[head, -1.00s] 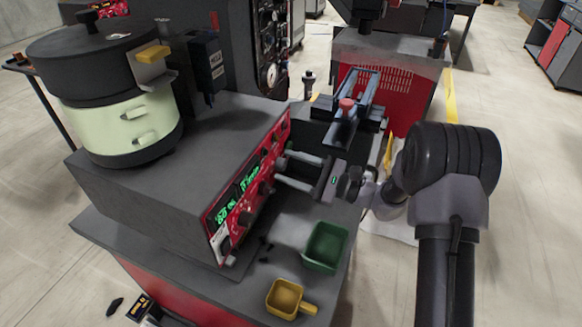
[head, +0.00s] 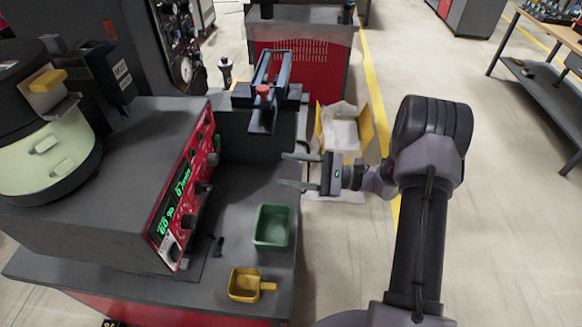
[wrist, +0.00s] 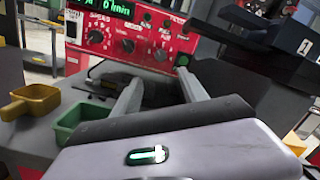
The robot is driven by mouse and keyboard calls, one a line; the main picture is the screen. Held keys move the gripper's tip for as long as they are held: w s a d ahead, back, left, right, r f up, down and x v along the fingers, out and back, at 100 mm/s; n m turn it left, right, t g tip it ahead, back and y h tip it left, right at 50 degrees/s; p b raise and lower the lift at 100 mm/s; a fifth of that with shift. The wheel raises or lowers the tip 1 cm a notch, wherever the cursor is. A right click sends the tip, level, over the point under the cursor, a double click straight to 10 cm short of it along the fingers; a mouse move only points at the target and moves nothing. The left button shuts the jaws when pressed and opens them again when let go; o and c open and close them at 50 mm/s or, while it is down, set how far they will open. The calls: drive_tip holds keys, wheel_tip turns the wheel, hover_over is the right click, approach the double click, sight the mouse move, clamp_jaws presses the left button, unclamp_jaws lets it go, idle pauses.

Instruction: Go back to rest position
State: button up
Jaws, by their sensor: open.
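My gripper (head: 287,171) is open and empty. It hangs over the right side of the grey bench, between the red control panel (head: 183,192) and the open cardboard box (head: 342,130). Its two fingers point left toward the panel and are apart from it. In the wrist view my gripper (wrist: 160,95) has its fingers spread in front of the panel (wrist: 135,35), with nothing between them.
A green tray (head: 272,228) and a yellow scoop (head: 246,286) sit on the bench (head: 225,262) below my gripper. The bowl feeder (head: 45,150) stands at left. A dark fixture with a red knob (head: 263,91) is behind. Open floor lies to the right.

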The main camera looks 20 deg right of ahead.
drive_tip(key=s+a+r+n+g+h, duration=0.4)
drive_tip(key=s+a+r, duration=0.1)
drive_tip(key=s, duration=0.2)
drive_tip(key=s+a+r+n+g+h, duration=0.3)
drive_tip(key=s+a+r+n, duration=0.15)
drive_tip(key=s, duration=0.35)
drive_tip(key=s+d+r+n+t+h, duration=0.3)
drive_tip(key=s+d+r+t+h, duration=0.2)
drive_tip(key=s+h, duration=0.3)
drive_tip(key=shift+s+d+t+h, duration=0.35)
drive_tip(key=shift+s+t, duration=0.35)
drive_tip(key=shift+s, duration=0.3)
drive_tip(key=shift+r, duration=0.1)
